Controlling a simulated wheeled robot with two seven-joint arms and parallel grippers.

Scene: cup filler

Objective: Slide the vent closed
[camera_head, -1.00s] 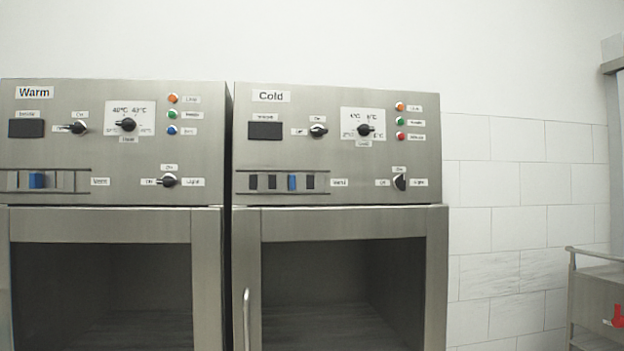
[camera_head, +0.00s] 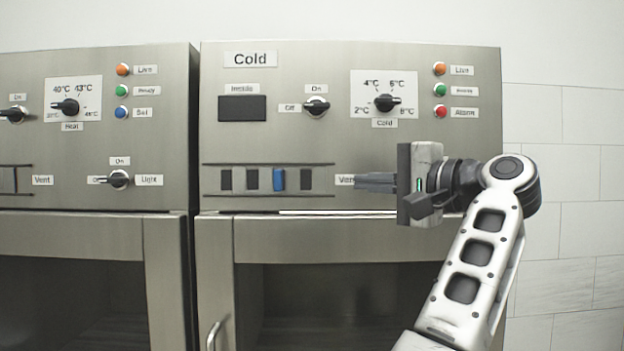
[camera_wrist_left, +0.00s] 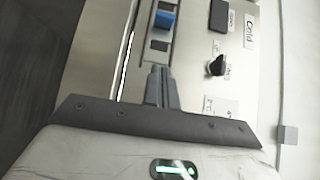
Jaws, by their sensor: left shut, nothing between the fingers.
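The Cold unit's vent (camera_head: 239,180) is a row of dark slots between two rails. Its blue slider (camera_head: 279,180) stands right of the middle, with one dark slot showing to its right. In the left wrist view the blue slider (camera_wrist_left: 163,20) is at the top, beyond the fingertips. My left gripper (camera_head: 358,182) is shut and empty, its fingers pointing left at about slider height. It is right of the slider and apart from it, over the Vent label. It also shows in the left wrist view (camera_wrist_left: 158,72). My right gripper is not in view.
The Cold unit's knobs (camera_head: 385,103) and colored buttons (camera_head: 440,90) are above my left gripper. A door handle (camera_head: 215,335) is below. The Warm unit (camera_head: 150,75) stands at the left, with its vent (camera_head: 10,180) cut by the picture edge.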

